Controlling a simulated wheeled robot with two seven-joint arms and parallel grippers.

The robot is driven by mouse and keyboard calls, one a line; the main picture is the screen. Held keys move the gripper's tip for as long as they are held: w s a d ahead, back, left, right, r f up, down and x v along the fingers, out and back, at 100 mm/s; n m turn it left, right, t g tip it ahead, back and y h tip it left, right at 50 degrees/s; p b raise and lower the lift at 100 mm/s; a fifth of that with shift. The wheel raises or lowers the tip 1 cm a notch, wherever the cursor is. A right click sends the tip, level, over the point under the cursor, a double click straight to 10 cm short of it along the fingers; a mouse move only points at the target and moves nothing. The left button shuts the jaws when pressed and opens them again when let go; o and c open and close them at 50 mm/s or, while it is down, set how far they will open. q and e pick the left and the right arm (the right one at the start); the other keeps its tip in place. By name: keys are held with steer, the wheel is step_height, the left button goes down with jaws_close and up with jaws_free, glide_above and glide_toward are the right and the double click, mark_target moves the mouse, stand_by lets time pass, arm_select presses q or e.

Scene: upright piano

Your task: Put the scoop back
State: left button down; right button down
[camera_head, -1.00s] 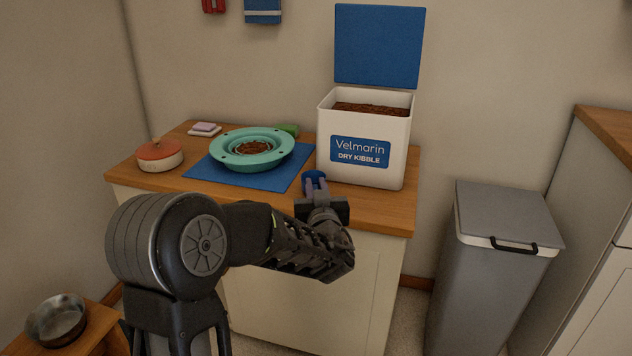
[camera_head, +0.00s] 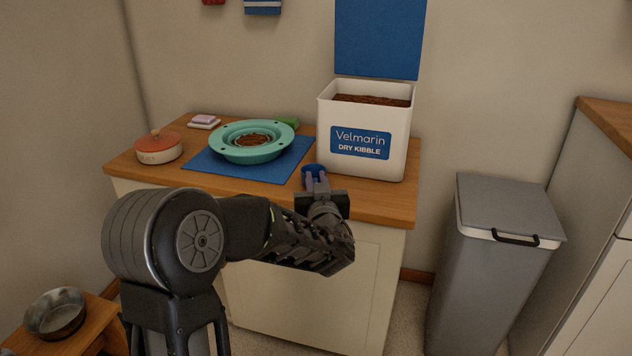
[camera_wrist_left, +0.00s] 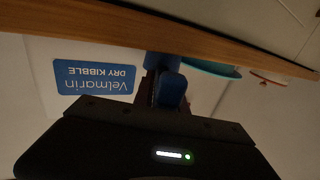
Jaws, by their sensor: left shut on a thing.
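My left gripper (camera_head: 316,184) is shut on a small blue scoop (camera_head: 314,170), of which only a part shows above the fingers. In the left wrist view, blue parts of the scoop (camera_wrist_left: 170,90) show between the fingers. The gripper is at the front edge of the counter, in front of the white kibble bin (camera_head: 366,114). The bin has a blue "Velmarin Dry Kibble" label, its blue lid (camera_head: 378,38) stands open, and brown kibble (camera_head: 372,100) fills it near the rim. My right gripper is not in view.
A teal ringed bowl (camera_head: 222,142) with kibble sits on a blue mat (camera_head: 205,166) left of the bin. A red-lidded pot (camera_head: 158,148), a sponge dish (camera_head: 204,122) and a green item (camera_head: 287,121) are nearby. A grey trash bin (camera_head: 500,260) stands right of the counter (camera_head: 385,203).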

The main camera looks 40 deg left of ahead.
arm_select(q)
steer(key=shift+f, duration=0.2)
steer(key=c, duration=1.3)
jaws_free()
steer(key=v, duration=0.8)
